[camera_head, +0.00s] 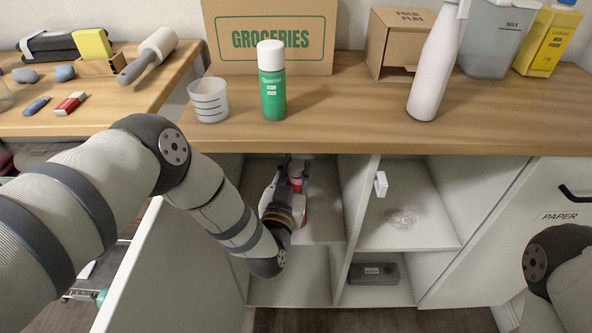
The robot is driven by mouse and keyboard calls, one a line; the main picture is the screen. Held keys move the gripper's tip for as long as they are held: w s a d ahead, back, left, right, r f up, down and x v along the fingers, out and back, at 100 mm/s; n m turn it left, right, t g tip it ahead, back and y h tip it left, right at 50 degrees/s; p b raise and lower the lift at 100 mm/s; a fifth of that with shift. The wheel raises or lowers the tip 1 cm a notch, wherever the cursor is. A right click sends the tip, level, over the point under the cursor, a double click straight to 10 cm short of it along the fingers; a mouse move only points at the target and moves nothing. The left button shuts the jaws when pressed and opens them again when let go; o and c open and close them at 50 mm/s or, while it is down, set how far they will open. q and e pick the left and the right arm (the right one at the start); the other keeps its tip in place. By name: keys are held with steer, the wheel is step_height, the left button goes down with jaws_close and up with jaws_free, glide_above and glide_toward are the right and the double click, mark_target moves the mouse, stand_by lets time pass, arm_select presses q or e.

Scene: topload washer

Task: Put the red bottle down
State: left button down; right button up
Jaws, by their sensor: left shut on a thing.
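My left arm comes in from the left and bends down into the open cabinet under the counter. My left gripper (293,190) is inside the upper left compartment, shut on the red bottle (297,183). Only small red and pale parts of the bottle show between and beside the fingers. The gripper and the arm hide most of it. I cannot tell whether its base touches the shelf (322,226). Only a link of my right arm shows at the lower right edge; its gripper is out of view.
A divider (358,205) and an open door (150,275) flank the left compartment. The right compartment holds a clear item (403,218); a dark box (374,273) lies below. On the counter (350,130) stand a green spray can (271,90), a measuring cup (209,103) and a white bottle (433,70).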

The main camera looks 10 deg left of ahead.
arm_select(q)
steer(key=shift+r, duration=0.1)
steer(key=c, duration=1.3)
jaws_free()
steer(key=shift+s+r, duration=0.1)
steer(key=s+p, duration=0.1)
steer(key=s, duration=1.1)
steer(key=shift+a, duration=0.15)
arm_select(e)
steer(key=shift+v, duration=0.95)
arm_select(q)
steer(key=shift+f, duration=0.2)
arm_select(e)
steer(key=shift+w+f, duration=0.1)
steer(key=shift+w, duration=0.05)
